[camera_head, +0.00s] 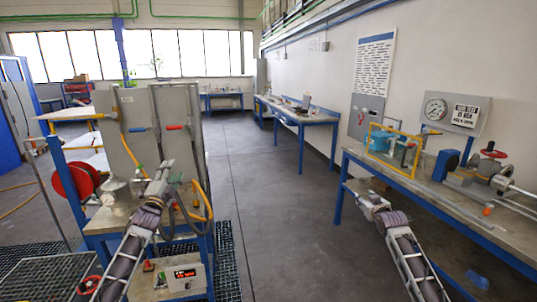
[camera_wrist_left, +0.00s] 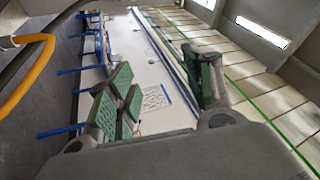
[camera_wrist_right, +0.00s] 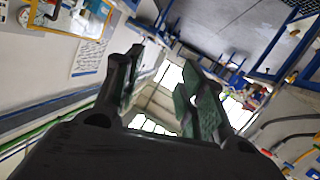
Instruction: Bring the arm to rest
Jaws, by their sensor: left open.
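My left gripper (camera_head: 164,168) is raised in front of the grey panel on the left workstation. In the left wrist view its green-padded fingers (camera_wrist_left: 165,90) stand apart with nothing between them. My right gripper (camera_head: 354,188) is near the front edge of the right workbench. In the right wrist view its fingers (camera_wrist_right: 165,88) are also apart, with only the far room visible between them. Both forearms reach forward from the lower edge of the head view. I cannot tell from the head view how far each gripper is from the furniture beside it.
The left workstation has a grey panel (camera_head: 131,130), orange hoses, a metal vessel (camera_head: 116,194) and a red reel (camera_head: 73,182). The right workbench (camera_head: 400,178) carries a blue vessel (camera_head: 380,138), a yellow frame and a red handwheel (camera_head: 493,150). The floor (camera_head: 270,200) between is clear.

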